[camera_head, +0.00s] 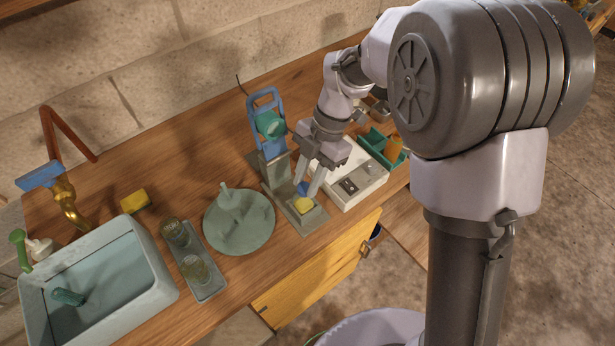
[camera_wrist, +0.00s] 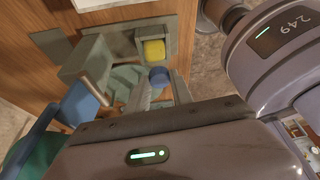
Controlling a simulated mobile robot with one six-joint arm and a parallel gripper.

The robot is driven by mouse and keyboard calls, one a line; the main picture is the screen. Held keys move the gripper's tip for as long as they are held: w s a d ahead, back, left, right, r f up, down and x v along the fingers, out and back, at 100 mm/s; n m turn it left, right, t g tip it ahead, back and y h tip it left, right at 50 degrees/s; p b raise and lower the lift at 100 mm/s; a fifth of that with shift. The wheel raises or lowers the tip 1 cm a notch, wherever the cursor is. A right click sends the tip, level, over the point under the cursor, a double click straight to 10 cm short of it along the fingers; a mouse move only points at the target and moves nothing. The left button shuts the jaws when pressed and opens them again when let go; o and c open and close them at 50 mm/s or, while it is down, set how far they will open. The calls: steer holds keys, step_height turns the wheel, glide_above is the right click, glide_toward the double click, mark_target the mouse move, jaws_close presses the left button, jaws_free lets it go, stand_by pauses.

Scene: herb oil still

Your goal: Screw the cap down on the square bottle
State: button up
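My gripper (camera_head: 307,185) points down at a grey-green stand (camera_head: 318,219) near the table's front edge. A small blue round piece, which looks like a cap (camera_wrist: 158,76), shows between or just past my fingertips (camera_wrist: 162,80). It also shows in the head view (camera_head: 303,187). My fingers stand apart on either side of it; whether they touch it is not clear. A yellow block-like piece (camera_wrist: 153,49) sits in a recess of the stand beside the blue one. I cannot make out the square bottle's body; my fingers and the stand hide much of this spot.
A blue frame with a teal round part (camera_head: 270,124) stands behind the gripper. A white tray (camera_head: 352,200) and a green rack with an orange cylinder (camera_head: 394,149) are to the right. A round green plate (camera_head: 262,234), a jar tray (camera_head: 207,290) and a sink (camera_head: 160,272) are left.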

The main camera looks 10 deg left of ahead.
steer(key=o, duration=0.3)
jaws_close()
steer(key=shift+f+b, duration=0.1)
steer(key=shift+b, duration=0.2)
steer(key=shift+m+t+y+b, duration=0.5)
steer(key=shift+m+t+b, duration=0.2)
steer(key=shift+m+b, duration=1.25)
steer(key=shift+m+t+y+b, duration=0.2)
steer(key=shift+m+t+b, duration=0.3)
steer(key=shift+m+b, duration=0.9)
steer(key=shift+m+t+y+b, duration=0.2)
steer(key=shift+m+t+b, duration=0.5)
steer(key=shift+m, duration=1.05)
steer(key=m+t+b, duration=0.1)
steer(key=m+b, duration=0.1)
steer(key=m, duration=0.2)
steer(key=shift+b, duration=0.4)
steer(key=m+t, duration=0.1)
steer(key=m, duration=0.1)
steer(key=m+t+h, duration=0.1)
steer(key=m, duration=0.2)
steer(key=shift+o, duration=2.2)
jaws_free()
steer(key=o, duration=0.3)
steer(key=shift+w, duration=0.1)
steer(key=shift+o, duration=0.2)
steer(key=shift+c, duration=0.4)
